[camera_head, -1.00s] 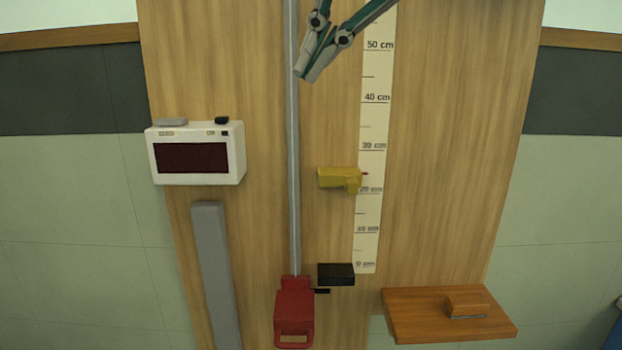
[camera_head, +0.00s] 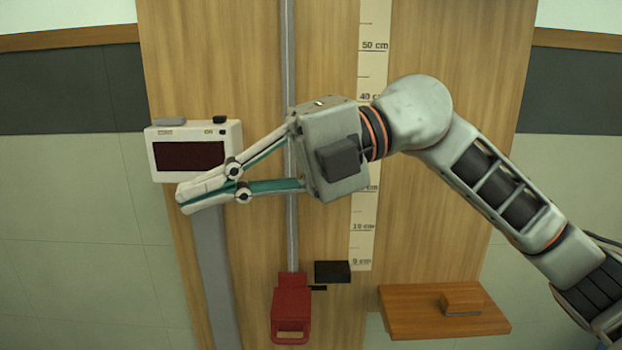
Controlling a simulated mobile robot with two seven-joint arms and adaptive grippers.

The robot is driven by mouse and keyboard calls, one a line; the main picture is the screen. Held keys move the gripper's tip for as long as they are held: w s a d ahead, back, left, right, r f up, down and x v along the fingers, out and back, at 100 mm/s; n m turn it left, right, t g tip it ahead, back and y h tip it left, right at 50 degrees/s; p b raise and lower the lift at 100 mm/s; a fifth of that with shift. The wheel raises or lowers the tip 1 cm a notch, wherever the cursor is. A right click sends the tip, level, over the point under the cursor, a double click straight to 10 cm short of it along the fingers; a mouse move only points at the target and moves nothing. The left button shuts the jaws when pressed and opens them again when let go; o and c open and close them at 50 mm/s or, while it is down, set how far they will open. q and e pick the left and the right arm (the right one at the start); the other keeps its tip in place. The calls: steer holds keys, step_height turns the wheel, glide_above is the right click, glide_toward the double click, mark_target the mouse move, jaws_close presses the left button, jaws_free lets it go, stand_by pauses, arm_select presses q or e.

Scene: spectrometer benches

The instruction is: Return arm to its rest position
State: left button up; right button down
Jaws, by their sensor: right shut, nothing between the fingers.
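My right arm (camera_head: 490,175) comes in from the right edge and reaches across the wooden board. My right gripper (camera_head: 183,198) points left, with its fingers together and nothing between them. Its fingertips are in front of the lower left part of the white display box and the top of the grey strip, as seen in the head view. I cannot tell if they touch anything. My left gripper is not in view.
A white box with a dark screen (camera_head: 188,156) is at left. A grey rod (camera_head: 289,240) runs down to a red clamp (camera_head: 291,308). A black block (camera_head: 332,271) sits by the scale strip (camera_head: 362,245). A wooden shelf (camera_head: 400,318) holds a small wooden block (camera_head: 462,302). The yellow device is hidden.

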steer(key=w+d+f+m+t+y, duration=0.3)
steer(key=w+d+f+m+t, duration=0.3)
steer(key=w+f+m+t, duration=0.35)
steer(key=w+d+f+m+t+y, duration=0.3)
steer(key=w+d+f+m+t, duration=0.35)
steer(key=m+t, duration=0.45)
steer(key=d+f+m+t+h, duration=0.1)
steer(key=d+f+m+h, duration=0.4)
steer(key=f, duration=0.6)
steer(key=d+f+m+t+h, duration=0.25)
steer(key=f+m+h, duration=0.35)
steer(key=f, duration=0.4)
steer(key=s+d+f+m+g+h, duration=0.1)
steer(key=s+d+f+g+h, duration=0.1)
steer(key=s+f, duration=0.4)
steer(key=s+d+f+m+g+h, duration=0.1)
steer(key=s+d+f, duration=0.4)
steer(key=f, duration=0.8)
steer(key=s+d+f+m+g+h, duration=0.2)
steer(key=s+d+f+g+h, duration=0.1)
steer(key=s+f, duration=0.6)
steer(key=shift+s+d+f+g+h, duration=0.15)
steer(key=shift+d+f+g+h, duration=0.15)
steer(key=shift+d+f+g, duration=0.65)
steer(key=shift+a+r+g, duration=0.25)
steer(key=shift+a+r, duration=0.05)
steer(key=shift+a, duration=0.05)
